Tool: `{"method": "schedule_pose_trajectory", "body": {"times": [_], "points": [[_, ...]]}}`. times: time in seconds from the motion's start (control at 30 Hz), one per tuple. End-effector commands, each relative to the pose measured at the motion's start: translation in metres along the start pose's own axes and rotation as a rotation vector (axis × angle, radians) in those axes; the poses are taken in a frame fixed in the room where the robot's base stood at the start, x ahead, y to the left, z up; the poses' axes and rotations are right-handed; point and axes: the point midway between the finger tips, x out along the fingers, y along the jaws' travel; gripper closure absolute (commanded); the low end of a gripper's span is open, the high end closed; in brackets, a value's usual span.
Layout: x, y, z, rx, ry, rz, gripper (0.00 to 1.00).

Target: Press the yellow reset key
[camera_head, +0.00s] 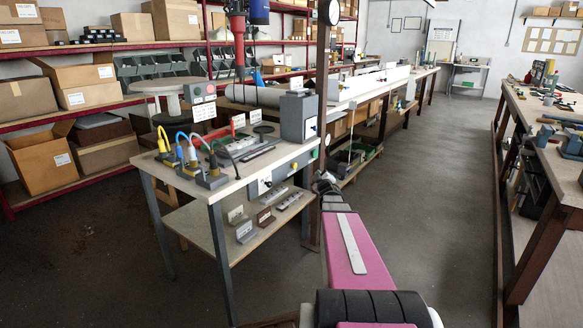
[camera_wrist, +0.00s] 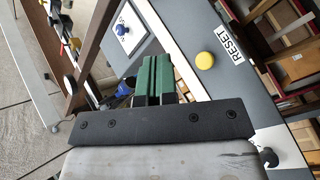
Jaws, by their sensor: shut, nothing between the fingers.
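The yellow reset key (camera_wrist: 205,60) is a round yellow button on a grey panel (camera_wrist: 187,25), beside a white label reading RESET (camera_wrist: 230,43) in the wrist view. My gripper (camera_wrist: 156,63) shows two green fingers pressed together with nothing between them. In the head view my gripper (camera_head: 325,183) is by the right end of the near workbench (camera_head: 240,178).
Another bench (camera_head: 545,160) is at right, with open floor (camera_head: 420,190) between.

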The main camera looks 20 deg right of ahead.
Motion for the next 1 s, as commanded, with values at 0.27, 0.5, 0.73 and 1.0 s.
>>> {"method": "schedule_pose_trajectory", "body": {"times": [0.27,0.5,0.73,1.0], "points": [[0.000,0.001,-0.001,-0.005,0.010,0.003,1.00],[0.004,-0.001,-0.003,-0.004,0.009,0.003,1.00],[0.022,-0.014,-0.015,-0.004,0.010,0.002,1.00],[0.045,-0.031,-0.032,-0.003,0.008,0.002,1.00]]}}
